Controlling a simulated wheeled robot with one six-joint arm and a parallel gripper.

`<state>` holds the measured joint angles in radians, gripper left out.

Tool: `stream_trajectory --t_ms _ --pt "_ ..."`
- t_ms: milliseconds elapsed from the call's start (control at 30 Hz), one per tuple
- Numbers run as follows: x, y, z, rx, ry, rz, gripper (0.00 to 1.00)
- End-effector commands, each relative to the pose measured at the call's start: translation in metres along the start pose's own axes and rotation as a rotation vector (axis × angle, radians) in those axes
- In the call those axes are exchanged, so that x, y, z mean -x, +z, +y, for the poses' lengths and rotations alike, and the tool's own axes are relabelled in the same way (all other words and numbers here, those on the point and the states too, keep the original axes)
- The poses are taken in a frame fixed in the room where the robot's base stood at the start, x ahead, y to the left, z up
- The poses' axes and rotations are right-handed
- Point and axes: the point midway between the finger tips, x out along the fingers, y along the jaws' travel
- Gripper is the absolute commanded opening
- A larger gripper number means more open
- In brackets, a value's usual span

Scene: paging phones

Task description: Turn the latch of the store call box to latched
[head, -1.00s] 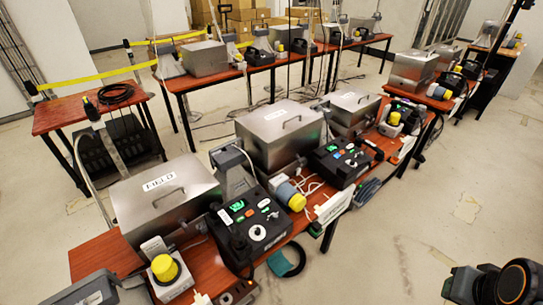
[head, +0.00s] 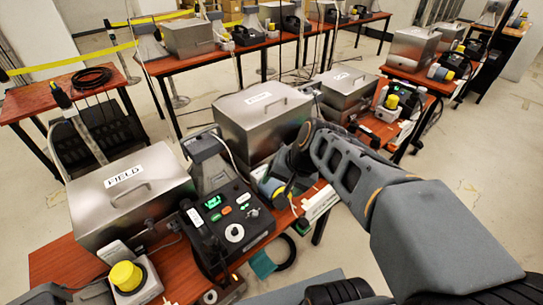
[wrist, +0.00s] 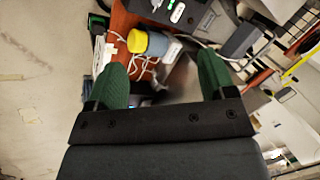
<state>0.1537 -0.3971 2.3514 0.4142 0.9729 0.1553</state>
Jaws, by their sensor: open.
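Several steel call boxes with top handles stand on the red-brown tables. The nearest is labelled FIELD (head: 130,215); a dark round fitting shows on its front. The middle steel box (head: 235,125) has a label too small to read, so I cannot tell whether it is the store box. My arm covers part of its front, and no latch shows there. In the wrist view, my gripper (wrist: 163,82) has two green fingers wide apart with nothing held. A blurred grey metal surface (wrist: 182,80) shows between them.
A black phone console (head: 235,240) and a blue plug with yellow cap (wrist: 138,40) sit beside the boxes. White cables (wrist: 150,68) lie near my fingers. A yellow-capped unit (head: 127,277) stands at the front. Open floor lies right of the tables.

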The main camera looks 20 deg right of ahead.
Motion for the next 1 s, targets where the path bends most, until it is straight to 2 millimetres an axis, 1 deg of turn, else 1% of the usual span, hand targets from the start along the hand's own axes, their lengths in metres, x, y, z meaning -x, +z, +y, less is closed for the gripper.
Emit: stream_trajectory --t_ms 33,67,100,167,200,267,300,367,400,467,500,533,600,700,800,833,933,1000 --pt "-0.048 -0.012 0.011 -0.169 -0.074 -0.055 0.77" --pt "-0.063 -0.022 0.01 -0.275 -0.13 -0.085 0.77" --pt "-0.082 -0.036 0.009 -0.418 -0.207 -0.128 0.77" --pt "-0.109 -0.062 0.011 -0.624 -0.323 -0.188 0.77" --pt "-0.126 -0.08 0.013 -0.756 -0.403 -0.226 0.77" --pt "-0.149 -0.11 0.02 -0.943 -0.523 -0.281 0.77" --pt "-0.162 -0.13 0.028 -1.059 -0.603 -0.314 0.77" --pt "-0.18 -0.16 0.044 -1.219 -0.719 -0.357 0.77" --pt "-0.19 -0.179 0.056 -1.314 -0.796 -0.382 0.77" --pt "-0.203 -0.205 0.077 -1.439 -0.905 -0.413 0.77" --pt "-0.21 -0.22 0.091 -1.509 -0.971 -0.432 0.77" --pt "-0.214 -0.231 0.102 -1.556 -1.018 -0.442 0.77" --pt "-0.223 -0.25 0.124 -1.644 -1.115 -0.464 0.77" --pt "-0.229 -0.269 0.148 -1.727 -1.216 -0.484 0.77" --pt "-0.234 -0.281 0.159 -1.771 -1.274 -0.496 0.77" --pt "-0.234 -0.283 0.16 -1.776 -1.283 -0.498 0.77" --pt "-0.239 -0.293 0.154 -1.786 -1.298 -0.503 0.77" --pt "-0.243 -0.299 0.144 -1.787 -1.298 -0.503 0.77"
